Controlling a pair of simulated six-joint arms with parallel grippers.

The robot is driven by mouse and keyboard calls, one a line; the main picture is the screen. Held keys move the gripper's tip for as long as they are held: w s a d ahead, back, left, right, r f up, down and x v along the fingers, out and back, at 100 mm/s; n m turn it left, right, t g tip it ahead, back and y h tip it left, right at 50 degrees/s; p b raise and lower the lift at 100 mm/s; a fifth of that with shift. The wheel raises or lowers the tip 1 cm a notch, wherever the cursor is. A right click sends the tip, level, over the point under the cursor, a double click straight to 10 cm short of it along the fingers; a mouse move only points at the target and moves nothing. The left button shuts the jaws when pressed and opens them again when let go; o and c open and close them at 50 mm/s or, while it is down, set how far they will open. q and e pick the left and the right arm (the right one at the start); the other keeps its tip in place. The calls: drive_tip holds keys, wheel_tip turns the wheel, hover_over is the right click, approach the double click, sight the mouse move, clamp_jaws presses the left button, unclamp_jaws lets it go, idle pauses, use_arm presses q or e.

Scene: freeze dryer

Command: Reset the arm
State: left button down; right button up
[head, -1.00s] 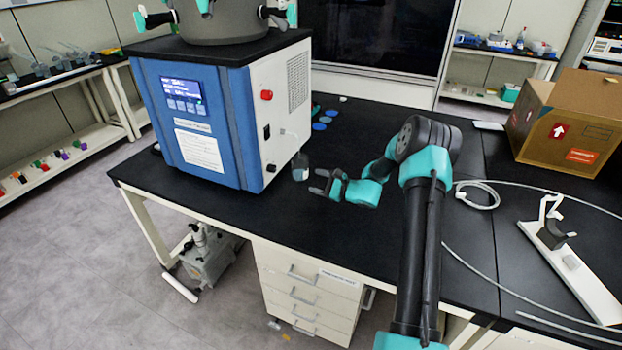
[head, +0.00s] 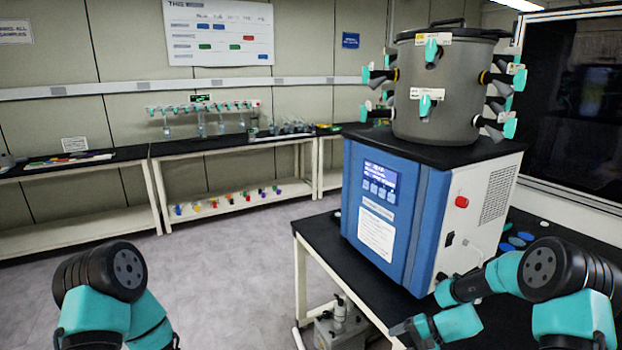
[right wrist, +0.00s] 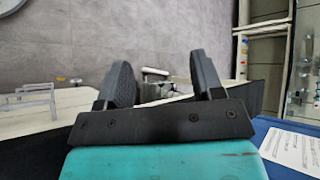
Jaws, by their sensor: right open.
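My right arm comes in from the lower right in the head view, in front of the freeze dryer (head: 405,210). Its wrist is bent low near the front of the black bench, and the fingers are hard to make out there. In the right wrist view my right gripper (right wrist: 163,80) is open, its two dark fingers apart with nothing held between them. My left arm (head: 105,295) shows at the lower left of the head view, but its gripper is out of frame.
The black bench (head: 318,236) carries the freeze dryer, with a grey chamber (head: 445,90) and teal-handled valves on top. A pump (head: 340,325) stands below. Blue discs (head: 515,240) lie behind my right arm. Open floor (head: 225,260) lies left of the bench.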

drive_tip(key=s+a+f+n+g+h, duration=0.3)
drive_tip(key=s+a+f+n+h, duration=0.1)
drive_tip(key=a+n, duration=0.15)
drive_tip(key=s+d+f+t+h, duration=0.1)
drive_tip(key=s+f, duration=0.4)
drive_tip(key=s, duration=0.4)
drive_tip(key=s+d+f+t+h, duration=0.1)
drive_tip(key=s+f+h, duration=0.1)
drive_tip(key=s+f, duration=0.4)
drive_tip(key=s, duration=0.4)
drive_tip(key=shift+s+t+h, duration=0.2)
drive_tip(key=shift+t+h, duration=0.1)
drive_tip(key=shift+d+f+m, duration=0.1)
drive_tip(key=shift+m, duration=0.15)
idle(1.3)
